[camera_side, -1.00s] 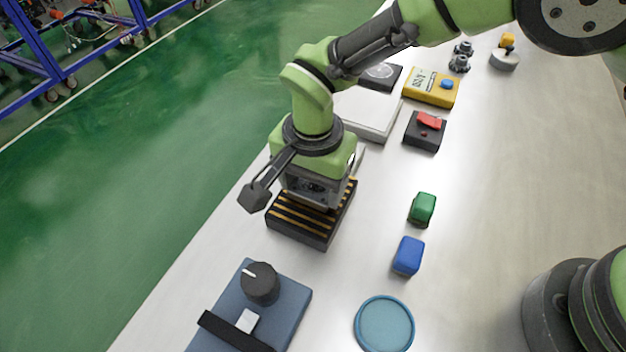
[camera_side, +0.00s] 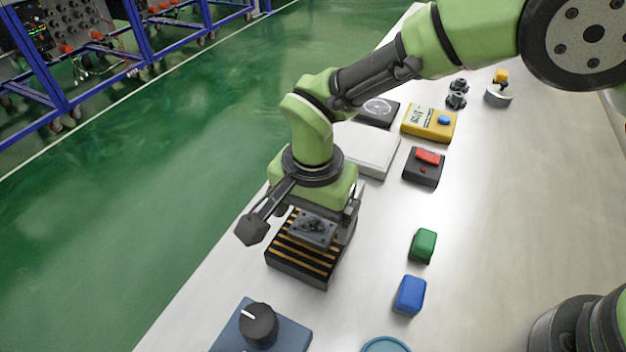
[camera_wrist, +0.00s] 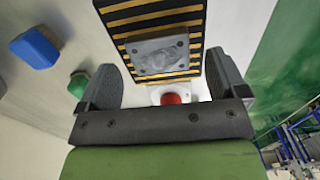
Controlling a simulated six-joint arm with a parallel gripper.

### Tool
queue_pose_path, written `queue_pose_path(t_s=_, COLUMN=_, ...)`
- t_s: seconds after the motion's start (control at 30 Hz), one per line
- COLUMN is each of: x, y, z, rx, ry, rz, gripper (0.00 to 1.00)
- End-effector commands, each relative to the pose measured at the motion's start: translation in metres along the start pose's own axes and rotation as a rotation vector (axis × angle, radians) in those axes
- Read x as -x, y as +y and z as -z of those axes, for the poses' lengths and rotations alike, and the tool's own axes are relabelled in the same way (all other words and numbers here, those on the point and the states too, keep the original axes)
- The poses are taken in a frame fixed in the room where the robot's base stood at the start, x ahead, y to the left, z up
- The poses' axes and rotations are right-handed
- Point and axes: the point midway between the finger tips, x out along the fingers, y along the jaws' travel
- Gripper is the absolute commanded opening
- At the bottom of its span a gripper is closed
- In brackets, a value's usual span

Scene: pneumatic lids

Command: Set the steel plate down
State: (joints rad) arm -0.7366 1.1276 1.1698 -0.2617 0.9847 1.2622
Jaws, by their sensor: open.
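The steel plate (camera_side: 312,229) is a grey, roughly square slab with a darker patterned top. It lies on the black and yellow striped block (camera_side: 292,261). The wrist view shows the plate (camera_wrist: 158,57) flat on the stripes, slightly turned against them. My gripper (camera_wrist: 163,84) is open, its dark fingers wide apart on either side with a gap to the plate. In the side view my gripper (camera_side: 318,215) is just above the plate, and its body hides the block's far part.
A green block (camera_side: 423,246) and a blue block (camera_side: 409,296) stand to the right. A blue-grey box with a dark knob (camera_side: 259,324) is in front. A white slab (camera_side: 369,150) and a box with a red switch (camera_side: 424,167) are behind. A red button (camera_wrist: 171,98) shows between my fingers.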

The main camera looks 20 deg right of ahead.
Motion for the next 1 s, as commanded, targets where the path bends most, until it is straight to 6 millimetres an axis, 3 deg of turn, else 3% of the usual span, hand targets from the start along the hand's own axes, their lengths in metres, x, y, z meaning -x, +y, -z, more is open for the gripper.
queue_pose_path(t_s=0.2, x=0.051, y=-0.001, z=0.000, rx=0.001, ry=-0.001, rz=0.005, gripper=0.91)
queue_pose_path(t_s=0.4, x=0.086, y=-0.001, z=0.000, rx=0.003, ry=0.000, rz=0.003, gripper=0.91)
queue_pose_path(t_s=0.6, x=0.101, y=0.000, z=0.000, rx=0.003, ry=-0.001, rz=0.000, gripper=0.91)
queue_pose_path(t_s=0.87, x=0.104, y=0.001, z=0.002, rx=0.004, ry=-0.002, rz=0.003, gripper=0.91)
queue_pose_path(t_s=1.0, x=0.132, y=0.011, z=0.019, rx=0.027, ry=-0.009, rz=0.047, gripper=0.91)
